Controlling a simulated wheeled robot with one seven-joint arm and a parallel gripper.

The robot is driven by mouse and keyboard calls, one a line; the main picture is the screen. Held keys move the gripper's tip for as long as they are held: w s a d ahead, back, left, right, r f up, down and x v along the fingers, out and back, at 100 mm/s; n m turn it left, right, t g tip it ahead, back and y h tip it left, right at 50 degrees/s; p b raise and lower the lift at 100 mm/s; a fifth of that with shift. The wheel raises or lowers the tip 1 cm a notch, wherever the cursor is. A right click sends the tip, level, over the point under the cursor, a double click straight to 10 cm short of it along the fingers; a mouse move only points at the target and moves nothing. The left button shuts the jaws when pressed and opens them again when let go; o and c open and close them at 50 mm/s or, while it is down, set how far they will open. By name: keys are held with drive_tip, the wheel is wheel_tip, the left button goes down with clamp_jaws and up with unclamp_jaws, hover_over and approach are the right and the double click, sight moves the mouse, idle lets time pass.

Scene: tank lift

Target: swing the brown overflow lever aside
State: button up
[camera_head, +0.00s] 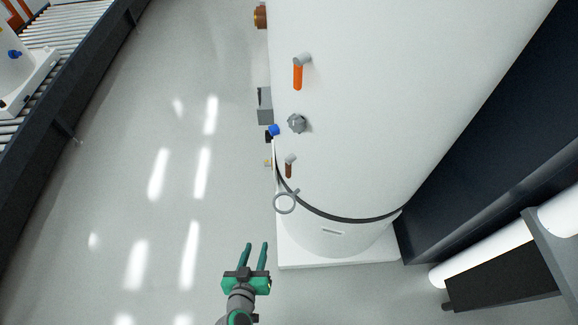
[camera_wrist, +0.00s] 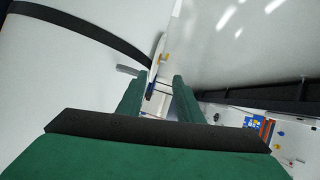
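The brown lever (camera_head: 289,170) hangs from a grey stub low on the side of the white tank (camera_head: 390,90), above the black band. In the head view my gripper (camera_head: 257,246) is below and left of the lever, clear of it and of the tank. Its green fingers are apart with nothing held between them. In the wrist view the open fingers (camera_wrist: 157,78) point along the tank's side. A grey stub and a small yellow part show beyond them there; I cannot make out the brown lever in that view.
A grey ring (camera_head: 285,202) hangs at the tank's lower edge, between my gripper and the lever in the picture. An orange lever (camera_head: 298,76), a grey knob (camera_head: 297,123) and a blue part (camera_head: 274,130) sit higher. Floor left of the tank is clear up to the conveyor (camera_head: 70,85).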

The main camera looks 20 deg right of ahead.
drive_tip(key=w+d+r+m+h, duration=0.4)
drive_tip(key=w+r+h, duration=0.1)
drive_tip(key=w+r, duration=0.2)
drive_tip(key=m+g+h, duration=0.3)
drive_tip(key=m+h, duration=0.3)
approach(287, 169)
drive_tip(key=x, duration=1)
drive_tip(key=shift+w+d, duration=0.2)
drive_tip(key=shift+d, duration=0.1)
clamp_jaws()
drive_tip(key=shift+d, duration=0.1)
